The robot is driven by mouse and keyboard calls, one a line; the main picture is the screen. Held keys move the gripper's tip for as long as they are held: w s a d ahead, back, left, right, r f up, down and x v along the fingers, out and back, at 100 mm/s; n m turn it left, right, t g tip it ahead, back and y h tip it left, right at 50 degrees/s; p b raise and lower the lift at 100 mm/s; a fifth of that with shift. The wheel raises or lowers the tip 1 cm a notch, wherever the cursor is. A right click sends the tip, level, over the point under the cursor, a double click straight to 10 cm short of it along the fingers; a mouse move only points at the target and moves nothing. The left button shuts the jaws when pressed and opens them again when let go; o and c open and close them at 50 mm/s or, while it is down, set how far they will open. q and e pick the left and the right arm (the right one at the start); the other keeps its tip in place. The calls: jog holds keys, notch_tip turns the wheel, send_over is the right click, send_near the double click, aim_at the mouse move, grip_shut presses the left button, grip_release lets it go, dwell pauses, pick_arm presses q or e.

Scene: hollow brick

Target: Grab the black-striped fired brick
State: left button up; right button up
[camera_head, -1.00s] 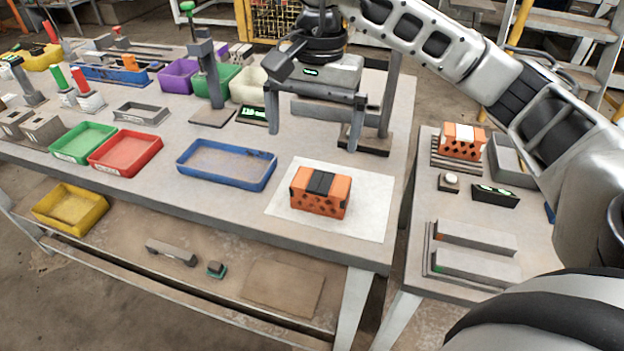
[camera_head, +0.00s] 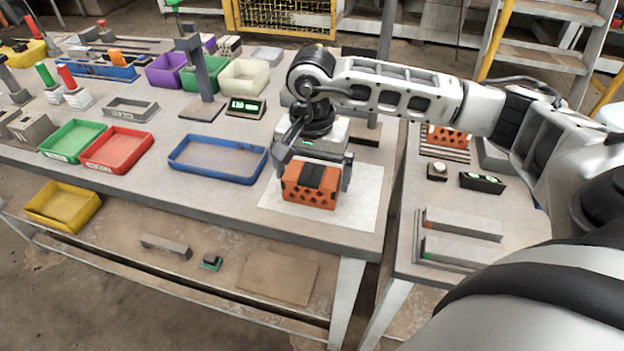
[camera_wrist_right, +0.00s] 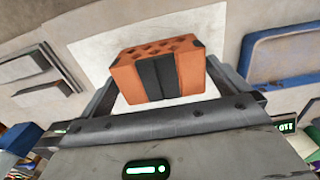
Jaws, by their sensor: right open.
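The black-striped fired brick (camera_head: 311,186) is orange with holes in its side and a black band across its middle. It lies on a white sheet (camera_head: 362,200) on the main table. My right gripper (camera_head: 312,182) is low over the brick, open, with one finger at each end of it. In the right wrist view the brick (camera_wrist_right: 190,72) sits between the spread fingers (camera_wrist_right: 165,85), its black stripes facing the camera. I cannot tell whether the fingers touch it. My left gripper is not in view.
A blue tray (camera_head: 215,178) lies left of the sheet, with red (camera_head: 117,165) and green (camera_head: 72,155) trays further left. Another orange brick (camera_head: 447,138) with white on top stands on the side table at right, partly behind my right arm.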

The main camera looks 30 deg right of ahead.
jog(key=shift+f, duration=1.15)
jog(key=c, duration=0.9)
jog(key=shift+c, duration=0.6)
jog(key=shift+r, duration=0.2)
